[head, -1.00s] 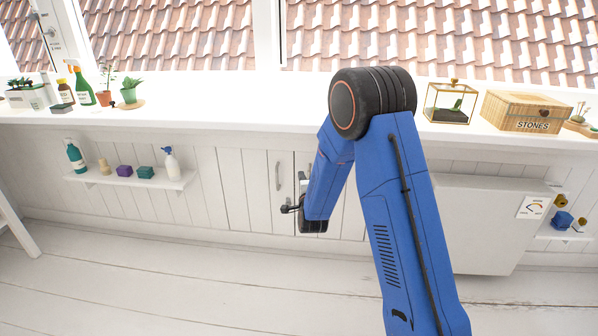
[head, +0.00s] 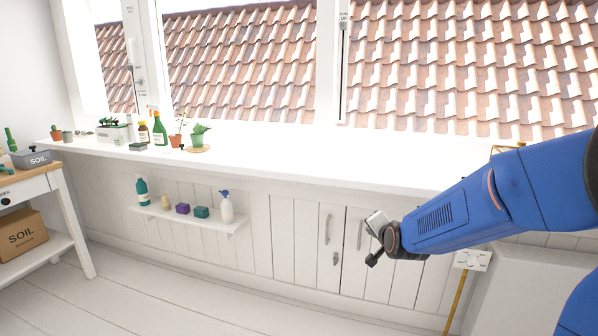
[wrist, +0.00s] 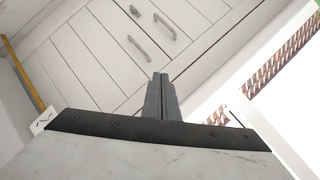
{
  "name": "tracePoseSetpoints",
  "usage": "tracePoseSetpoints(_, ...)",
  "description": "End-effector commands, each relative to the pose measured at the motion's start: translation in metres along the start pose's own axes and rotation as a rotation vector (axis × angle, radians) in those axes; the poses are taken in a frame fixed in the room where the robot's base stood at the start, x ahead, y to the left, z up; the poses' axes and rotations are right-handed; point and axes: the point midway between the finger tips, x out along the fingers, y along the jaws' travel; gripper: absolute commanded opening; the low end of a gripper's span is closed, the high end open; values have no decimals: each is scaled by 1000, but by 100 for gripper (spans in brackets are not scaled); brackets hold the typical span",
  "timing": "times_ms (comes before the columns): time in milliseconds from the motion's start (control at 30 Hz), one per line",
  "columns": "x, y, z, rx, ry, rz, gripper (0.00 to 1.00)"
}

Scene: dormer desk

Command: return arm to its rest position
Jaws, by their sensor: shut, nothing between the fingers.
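My blue arm reaches in from the right of the head view, its wrist end in front of the white cupboard doors below the long sill. My gripper (wrist: 161,78) shows in the wrist view with its two grey fingers together and nothing between them. In the head view my gripper (head: 373,260) is small and dark at the arm's end, and its fingers are hard to make out there. It appears apart from the cupboard doors (head: 342,245), whose metal handles also show in the wrist view (wrist: 138,48).
The sill (head: 300,165) holds a green spray bottle (head: 159,127) and potted plants at left. A small wall shelf (head: 190,217) carries bottles and blocks. A wooden table (head: 50,190) with a soil box (head: 20,233) stands far left. The floor at lower left is clear.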

Motion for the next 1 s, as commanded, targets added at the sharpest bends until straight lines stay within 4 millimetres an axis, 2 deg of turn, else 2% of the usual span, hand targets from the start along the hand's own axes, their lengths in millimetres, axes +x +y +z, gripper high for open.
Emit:
tracePoseSetpoints(33, -16, 1, -1, -34, -15, 14, 0)
tracePoseSetpoints(467, -146, 42, 13, -371, -200, 167, 0)
tracePoseSetpoints(767, -242, 87, 32, -600, -349, 258, 0)
tracePoseSetpoints(1000, -318, 129, 51, -772, -478, 320, 0)
